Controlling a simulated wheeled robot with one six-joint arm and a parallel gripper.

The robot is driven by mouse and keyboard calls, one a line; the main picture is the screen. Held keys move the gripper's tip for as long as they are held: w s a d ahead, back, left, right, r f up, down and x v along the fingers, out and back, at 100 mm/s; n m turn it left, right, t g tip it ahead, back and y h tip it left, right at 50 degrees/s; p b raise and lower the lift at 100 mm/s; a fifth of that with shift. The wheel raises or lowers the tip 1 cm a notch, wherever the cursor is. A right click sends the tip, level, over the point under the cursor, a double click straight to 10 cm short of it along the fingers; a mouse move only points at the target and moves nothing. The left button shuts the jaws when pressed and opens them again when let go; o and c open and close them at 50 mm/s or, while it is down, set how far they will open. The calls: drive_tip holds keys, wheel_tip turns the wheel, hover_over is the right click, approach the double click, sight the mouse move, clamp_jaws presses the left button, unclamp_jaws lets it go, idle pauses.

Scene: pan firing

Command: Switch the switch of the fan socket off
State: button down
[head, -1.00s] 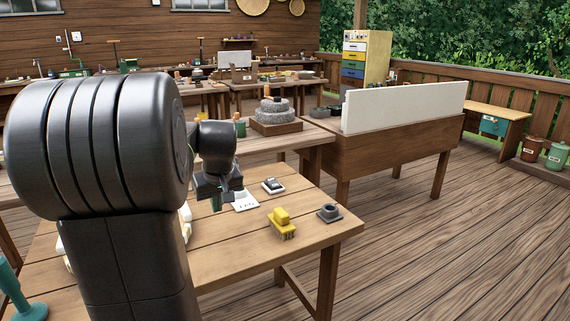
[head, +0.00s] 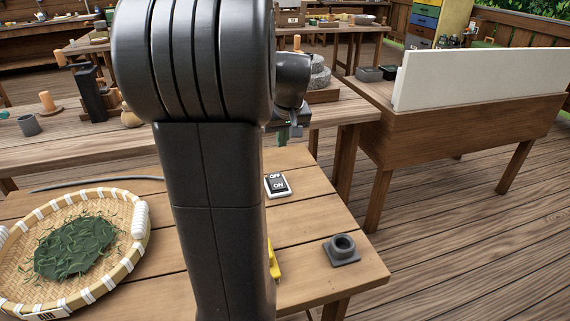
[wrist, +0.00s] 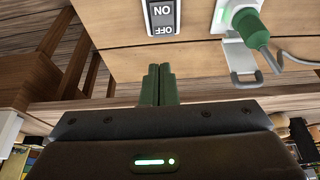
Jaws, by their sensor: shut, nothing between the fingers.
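The switch (head: 277,185), a black rocker in a pale frame with OFF and ON marks, lies on the wooden table (head: 315,255) in the head view. It also shows at the top of the wrist view (wrist: 162,14), where its letters appear upside down. The fan socket (wrist: 238,55) is pale, with a green plug (wrist: 252,30) in it, right of the switch in the wrist view. My gripper (wrist: 157,70) has its green fingers together and empty, apart from the switch. In the head view my arm hides most of the gripper.
A woven basket (head: 138,222) with green leaves lies at the left of the table. A small grey holder (head: 342,250) stands near the right edge. A yellow object (head: 274,262) is partly hidden by my arm. A white panel (head: 480,80) stands behind, right.

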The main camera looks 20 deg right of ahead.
sight(277, 176)
drive_tip(key=shift+f, duration=0.1)
drive_tip(key=b+x, duration=0.1)
drive_tip(key=x, duration=0.3)
drive_tip(key=b+x, duration=0.1)
drive_tip(key=x, duration=0.8)
drive_tip(key=shift+s+f+b, duration=0.2)
drive_tip(key=shift+f+b, duration=0.2)
drive_tip(key=shift+f, duration=0.05)
drive_tip(key=shift+p, duration=0.5)
drive_tip(key=shift+w+g+p, duration=0.15)
drive_tip(key=shift+g+p, duration=0.25)
drive_tip(key=shift+p, duration=0.1)
drive_tip(key=shift+f, duration=0.3)
